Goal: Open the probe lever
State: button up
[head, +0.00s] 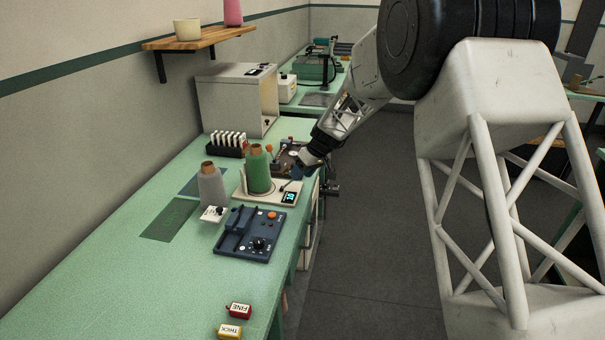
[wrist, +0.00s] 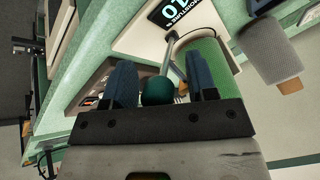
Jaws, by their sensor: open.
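The probe lever shows in the wrist view as a thin metal rod with a dark green ball knob (wrist: 157,91). It rises from a cream moisture meter (wrist: 136,36) with a lit display. In the head view the meter (head: 270,197) stands on the bench with a green yarn cone (head: 258,170) on it. My gripper (wrist: 160,82) is open, with one blue finger on each side of the knob; I cannot tell whether either touches it. In the head view my gripper (head: 305,166) is at the meter's right end, and the lever there is too small to make out clearly.
A grey cone (head: 212,186) stands left of the meter. A dark blue control box (head: 249,238) sits in front of it. A rack of white pieces (head: 229,140) and a cream cabinet (head: 232,98) stand behind. The near bench (head: 150,285) is mostly clear.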

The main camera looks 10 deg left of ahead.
jog(key=v, duration=0.7)
jog(key=shift+r, duration=0.25)
jog(key=shift+d, duration=0.1)
jog(key=s+d+r+m+t+h, duration=0.1)
jog(key=s+d+r+m, duration=0.1)
jog(key=s+d+r, duration=0.4)
jog(key=s+d+r+m+h, duration=0.1)
jog(key=s+d+r+m, duration=0.15)
jog(key=s+d, duration=0.7)
jog(key=s+d+r+m+t+h, duration=0.1)
jog(key=s+d+r, duration=0.4)
jog(key=s, duration=0.5)
jog(key=s+d+f+m+h, duration=0.1)
jog(key=s+d, duration=0.3)
jog(key=s, duration=0.5)
jog(key=s+d+f+m+h, duration=0.1)
jog(key=s+d+f+m, duration=0.1)
jog(key=s+d, duration=0.3)
jog(key=s+d+f+m, duration=0.1)
jog(key=s+d+m, duration=0.2)
jog(key=s, duration=1)
jog(key=shift+s+d+f+t+h, duration=0.2)
jog(key=shift+s+d+t+h, duration=0.15)
jog(key=shift+d, duration=0.45)
